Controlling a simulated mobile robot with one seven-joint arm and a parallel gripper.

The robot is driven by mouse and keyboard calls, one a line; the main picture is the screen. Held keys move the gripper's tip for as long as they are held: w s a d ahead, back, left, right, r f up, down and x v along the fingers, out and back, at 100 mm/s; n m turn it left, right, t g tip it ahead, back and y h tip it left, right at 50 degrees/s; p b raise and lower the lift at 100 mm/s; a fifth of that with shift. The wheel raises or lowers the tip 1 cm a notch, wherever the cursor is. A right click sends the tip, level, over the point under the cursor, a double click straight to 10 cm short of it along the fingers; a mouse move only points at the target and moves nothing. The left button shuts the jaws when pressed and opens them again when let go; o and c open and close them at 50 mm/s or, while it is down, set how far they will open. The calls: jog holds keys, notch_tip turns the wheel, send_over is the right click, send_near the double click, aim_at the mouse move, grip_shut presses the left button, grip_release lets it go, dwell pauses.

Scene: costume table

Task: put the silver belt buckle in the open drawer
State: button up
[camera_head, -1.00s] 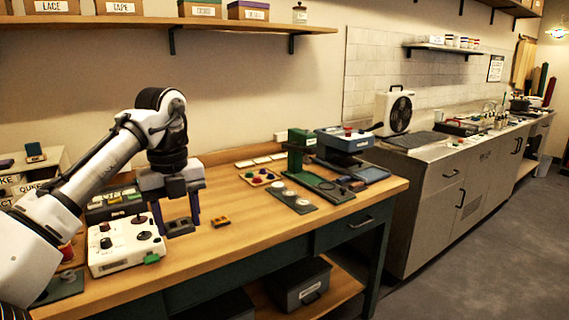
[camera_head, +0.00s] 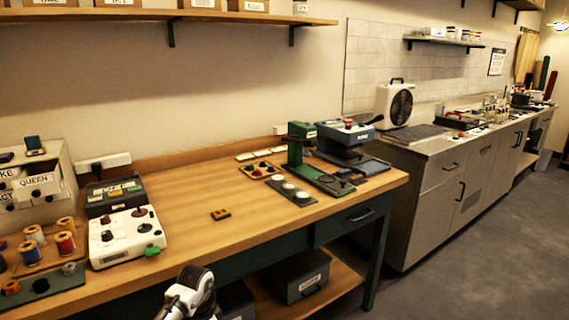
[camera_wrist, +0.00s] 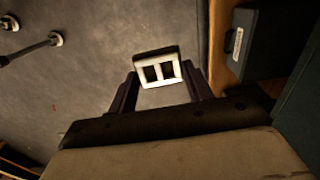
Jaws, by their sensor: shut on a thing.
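The silver belt buckle (camera_wrist: 158,69), a pale rectangular frame with two openings, shows in the wrist view. My gripper (camera_wrist: 159,80) is shut on it, with a dark finger at each side and the grey floor beyond. In the head view only a white and black part of my arm shows at the bottom edge; my gripper and the buckle are out of that view. A small drawer cabinet (camera_head: 64,172) stands at the left end of the bench. Its QUEEN drawer (camera_head: 37,187) seems to stick out, but I cannot tell for sure how far it is open.
The wooden bench (camera_head: 270,225) holds a white control box (camera_head: 126,238), thread spools (camera_head: 64,242), a small amber piece (camera_head: 220,214) and a green press (camera_head: 300,145). The bench drawer (camera_head: 345,224) looks closed. A grey labelled bin (camera_head: 300,280) sits on the lower shelf.

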jog(key=s+d+f+n, duration=0.3)
jog(key=d+f+n, duration=0.2)
jog(key=d+f, duration=0.5)
jog(key=s+d+f+n, duration=0.3)
jog(key=d+f+n, duration=0.3)
jog(key=d+f, duration=0.3)
jog(key=shift+s+d+f, duration=0.2)
jog(key=shift+d+f, duration=0.15)
jog(key=shift+d, duration=0.15)
jog(key=shift+d, duration=0.1)
